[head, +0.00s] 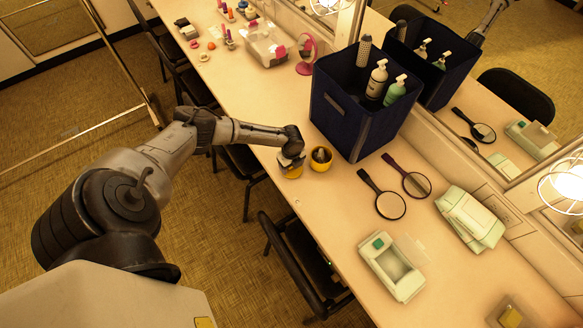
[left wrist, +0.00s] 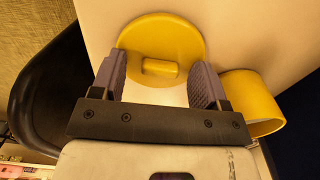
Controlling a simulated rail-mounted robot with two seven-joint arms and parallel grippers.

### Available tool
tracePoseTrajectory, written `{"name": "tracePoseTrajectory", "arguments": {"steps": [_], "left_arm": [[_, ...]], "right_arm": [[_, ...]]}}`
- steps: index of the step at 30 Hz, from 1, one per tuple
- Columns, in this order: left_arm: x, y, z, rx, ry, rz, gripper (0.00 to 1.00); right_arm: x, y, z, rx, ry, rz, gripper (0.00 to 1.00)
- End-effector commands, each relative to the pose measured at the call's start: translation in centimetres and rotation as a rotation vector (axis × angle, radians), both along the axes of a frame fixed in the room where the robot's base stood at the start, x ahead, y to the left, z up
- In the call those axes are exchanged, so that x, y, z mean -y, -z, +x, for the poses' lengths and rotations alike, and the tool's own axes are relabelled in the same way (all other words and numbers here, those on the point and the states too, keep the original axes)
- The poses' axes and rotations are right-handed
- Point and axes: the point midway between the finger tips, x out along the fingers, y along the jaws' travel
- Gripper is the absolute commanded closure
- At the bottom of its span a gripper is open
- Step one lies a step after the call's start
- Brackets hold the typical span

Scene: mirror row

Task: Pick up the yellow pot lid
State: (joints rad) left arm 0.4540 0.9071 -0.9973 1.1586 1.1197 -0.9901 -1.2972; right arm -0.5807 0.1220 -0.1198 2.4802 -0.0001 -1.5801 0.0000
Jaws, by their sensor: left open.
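The yellow pot lid (left wrist: 165,38) is a round disc with a block-shaped handle (left wrist: 160,68), lying on the counter in the left wrist view. In the head view the lid (head: 291,173) shows partly beneath my left gripper (head: 290,161). In the left wrist view my left gripper (left wrist: 160,85) is open, its two padded fingers on either side of the lid's handle, with a gap to it. I cannot tell the exact height of the fingertips over the lid. The yellow pot (head: 320,160) stands to the right of the lid; it also shows in the left wrist view (left wrist: 253,103). My right gripper is not in view.
A dark blue bin (head: 345,118) with bottles stands behind the pot by the mirror. Two hand mirrors (head: 390,205) (head: 417,184) and a pale green box (head: 395,268) lie to the right. Small items and a clear case (head: 268,45) are at the far end. Chairs (head: 300,262) line the counter's near edge.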

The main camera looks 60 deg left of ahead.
Motion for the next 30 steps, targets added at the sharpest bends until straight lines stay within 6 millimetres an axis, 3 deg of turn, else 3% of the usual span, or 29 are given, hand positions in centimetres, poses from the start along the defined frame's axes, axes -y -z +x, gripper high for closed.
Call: {"name": "tracePoseTrajectory", "arguments": {"steps": [7,23,30], "left_arm": [[0.01,0.03,0.02,0.0,0.0,0.0,0.34],[0.0,0.01,0.01,0.0,0.0,0.0,0.85],[-0.02,-0.02,0.01,0.0,-0.001,0.0,0.85]], "right_arm": [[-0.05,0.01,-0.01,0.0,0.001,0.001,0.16],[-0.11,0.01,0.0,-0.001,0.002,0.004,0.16],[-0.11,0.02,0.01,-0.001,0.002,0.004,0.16]]}}
